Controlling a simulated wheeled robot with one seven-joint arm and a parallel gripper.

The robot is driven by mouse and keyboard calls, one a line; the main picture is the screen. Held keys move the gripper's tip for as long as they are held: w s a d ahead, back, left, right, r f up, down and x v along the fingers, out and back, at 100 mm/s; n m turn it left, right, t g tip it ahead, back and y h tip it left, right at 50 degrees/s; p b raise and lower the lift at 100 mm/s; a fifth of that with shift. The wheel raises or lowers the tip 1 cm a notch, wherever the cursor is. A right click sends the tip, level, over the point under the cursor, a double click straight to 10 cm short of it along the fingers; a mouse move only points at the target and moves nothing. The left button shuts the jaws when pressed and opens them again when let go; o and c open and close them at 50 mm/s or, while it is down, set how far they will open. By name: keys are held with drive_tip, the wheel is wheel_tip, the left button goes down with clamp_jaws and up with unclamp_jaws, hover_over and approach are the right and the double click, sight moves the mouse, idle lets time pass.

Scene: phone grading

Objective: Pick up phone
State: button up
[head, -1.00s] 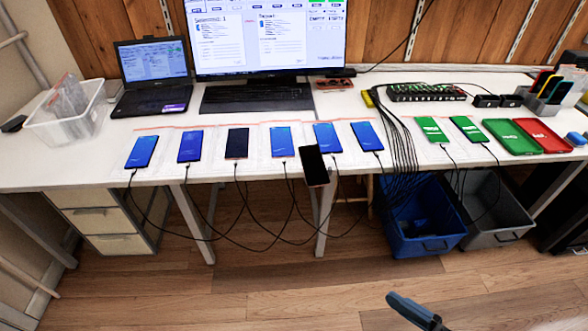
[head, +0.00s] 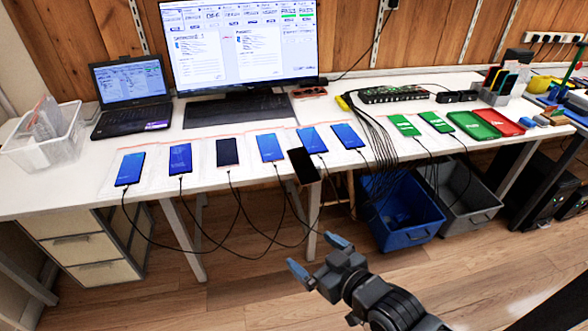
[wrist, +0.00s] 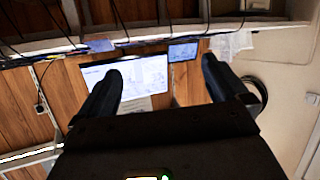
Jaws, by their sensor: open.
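Several phones lie in a row along the front of the white table. In the head view, most have blue screens, such as the leftmost phone (head: 130,169), and one has a dark screen (head: 228,152). Another dark phone (head: 304,166) sits at the front edge and sticks out past it. Two phones with green screens (head: 404,125) lie further right. My gripper (head: 318,256) is open and empty, in front of the table and below the dark phone at the edge.
Charging cables hang from the phones in front of the table. A blue bin (head: 398,238) and a grey bin (head: 470,212) stand beneath it. Green (head: 474,124) and red (head: 500,122) trays lie at the right. A monitor (head: 240,45) and laptop (head: 131,85) stand behind.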

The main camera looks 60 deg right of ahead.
drive_tip(key=w+d+f+m+g+h, duration=0.2)
drive_tip(key=w+d, duration=0.4)
drive_tip(key=d, duration=0.6)
drive_tip(key=m+h, duration=0.1)
drive_tip(key=m, duration=0.1)
approach(309, 176)
drive_tip(key=shift+g, duration=0.4)
drive_tip(key=shift+x, duration=3.9)
drive_tip(key=shift+w+a+r, duration=0.15)
drive_tip(key=shift+w, duration=0.05)
drive_tip(key=shift+c, duration=0.2)
drive_tip(key=c, duration=1.2)
drive_tip(key=shift+c, duration=0.2)
drive_tip(key=shift+r, duration=0.1)
